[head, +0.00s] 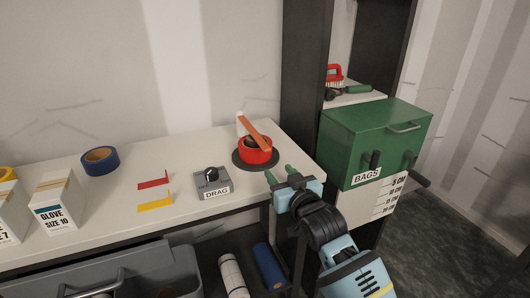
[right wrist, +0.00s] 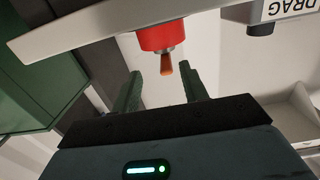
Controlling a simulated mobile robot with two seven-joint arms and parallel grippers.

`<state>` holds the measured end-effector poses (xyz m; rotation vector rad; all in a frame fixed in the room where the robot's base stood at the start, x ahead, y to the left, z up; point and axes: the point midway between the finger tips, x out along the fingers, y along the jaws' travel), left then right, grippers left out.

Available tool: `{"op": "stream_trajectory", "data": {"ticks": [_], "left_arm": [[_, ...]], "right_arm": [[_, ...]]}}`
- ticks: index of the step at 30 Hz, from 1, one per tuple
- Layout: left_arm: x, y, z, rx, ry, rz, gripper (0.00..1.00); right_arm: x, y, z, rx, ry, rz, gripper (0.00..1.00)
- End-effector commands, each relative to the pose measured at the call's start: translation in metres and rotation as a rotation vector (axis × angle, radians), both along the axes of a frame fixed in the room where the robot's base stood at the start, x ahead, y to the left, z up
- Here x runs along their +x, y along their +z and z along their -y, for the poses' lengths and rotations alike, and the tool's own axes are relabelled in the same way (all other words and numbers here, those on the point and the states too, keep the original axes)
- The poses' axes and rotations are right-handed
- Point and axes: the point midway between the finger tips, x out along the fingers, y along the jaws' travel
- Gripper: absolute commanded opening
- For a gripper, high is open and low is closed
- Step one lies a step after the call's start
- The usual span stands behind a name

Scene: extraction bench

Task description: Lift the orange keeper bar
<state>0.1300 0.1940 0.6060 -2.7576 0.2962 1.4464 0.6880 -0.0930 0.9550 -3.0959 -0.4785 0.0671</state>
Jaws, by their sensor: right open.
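The orange keeper bar (head: 255,133) slants across the top of a red round holder (head: 257,156) on a dark disc (head: 241,162) near the right end of the bench. In the right wrist view the end of the orange bar (right wrist: 166,66) sticks out from the red holder (right wrist: 163,38). My right gripper (head: 279,175) is at the bench's right front edge, just in front of the disc. In the right wrist view its two green fingers (right wrist: 160,88) are apart with nothing between them, and the bar's end lies beyond them. My left gripper is not in view.
A grey DRAG box with a black knob (head: 212,182) stands left of the disc. Blue tape (head: 100,160) and glove boxes (head: 57,204) are farther left. A green BAGS box (head: 372,140) and a dark post (head: 303,80) stand close on the right.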

Motion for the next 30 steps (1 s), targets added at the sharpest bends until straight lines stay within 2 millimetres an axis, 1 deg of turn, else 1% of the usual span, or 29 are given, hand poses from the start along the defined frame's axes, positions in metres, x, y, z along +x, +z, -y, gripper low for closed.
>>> {"op": "stream_trajectory", "data": {"ticks": [1,3,6,12,16,30], "left_arm": [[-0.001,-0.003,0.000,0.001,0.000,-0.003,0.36],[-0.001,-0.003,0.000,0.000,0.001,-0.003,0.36],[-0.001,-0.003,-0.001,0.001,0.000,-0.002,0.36],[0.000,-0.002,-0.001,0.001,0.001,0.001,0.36],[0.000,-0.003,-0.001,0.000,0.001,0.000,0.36],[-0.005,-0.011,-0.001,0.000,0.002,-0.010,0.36]], "right_arm": [[0.007,0.011,-0.003,0.001,0.004,0.016,0.44],[0.012,0.022,-0.005,0.002,0.006,0.032,0.44],[0.015,0.030,-0.007,0.001,0.008,0.043,0.44],[0.017,0.032,-0.007,0.002,0.008,0.045,0.44],[0.024,0.032,-0.009,0.001,0.008,0.046,0.44],[0.074,0.031,-0.026,0.001,0.008,0.044,0.44]]}}
